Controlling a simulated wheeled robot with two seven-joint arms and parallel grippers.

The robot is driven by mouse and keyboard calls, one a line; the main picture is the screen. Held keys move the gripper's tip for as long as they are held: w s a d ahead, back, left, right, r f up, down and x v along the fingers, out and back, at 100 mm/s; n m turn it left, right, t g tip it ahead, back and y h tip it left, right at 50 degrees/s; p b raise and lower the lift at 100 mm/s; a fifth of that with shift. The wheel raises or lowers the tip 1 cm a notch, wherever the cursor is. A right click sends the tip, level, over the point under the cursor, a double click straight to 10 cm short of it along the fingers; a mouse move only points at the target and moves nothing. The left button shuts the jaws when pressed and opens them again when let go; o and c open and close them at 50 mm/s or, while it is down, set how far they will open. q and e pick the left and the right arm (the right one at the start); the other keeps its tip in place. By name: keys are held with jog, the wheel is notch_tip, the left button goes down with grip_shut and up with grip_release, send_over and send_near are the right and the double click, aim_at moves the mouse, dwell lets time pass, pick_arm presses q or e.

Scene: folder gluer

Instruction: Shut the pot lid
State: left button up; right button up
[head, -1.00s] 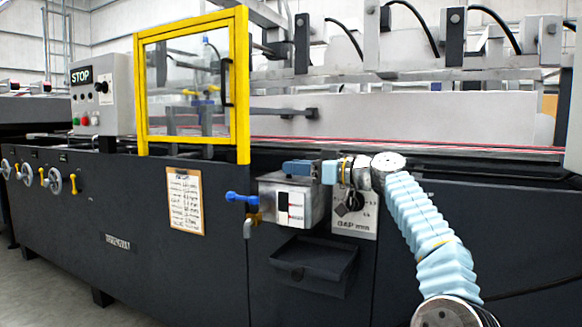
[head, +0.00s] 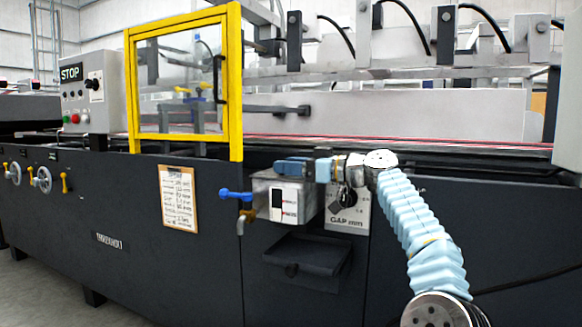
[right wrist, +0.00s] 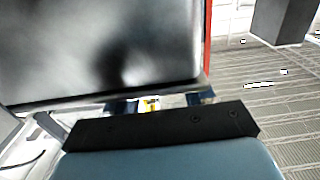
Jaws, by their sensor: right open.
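The glue pot (head: 264,197) is a grey metal box with a dark-and-white front window, fixed to the front of the dark machine. My right gripper (head: 280,168) is just above the pot's top, reaching in from the right, and covers part of it. Its fingers are open, with nothing seen between them. I cannot make out the lid's angle in the head view. In the right wrist view, a large grey metal panel (right wrist: 100,45) stands close beyond the fingertips (right wrist: 160,103); I cannot tell whether it is the lid or the pot wall. My left gripper is not in view.
A blue-handled valve (head: 235,195) sticks out left of the pot. A dark tray (head: 305,262) juts out below. A gap dial plate (head: 346,212) is just right. A yellow-framed guard (head: 236,90) stands above left. A clipboard sheet (head: 178,198) hangs left.

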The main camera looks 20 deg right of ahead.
jog(key=b+v, duration=0.2)
jog(key=v, duration=1.1)
jog(key=shift+s+d, duration=0.2)
jog(key=shift+d, duration=0.05)
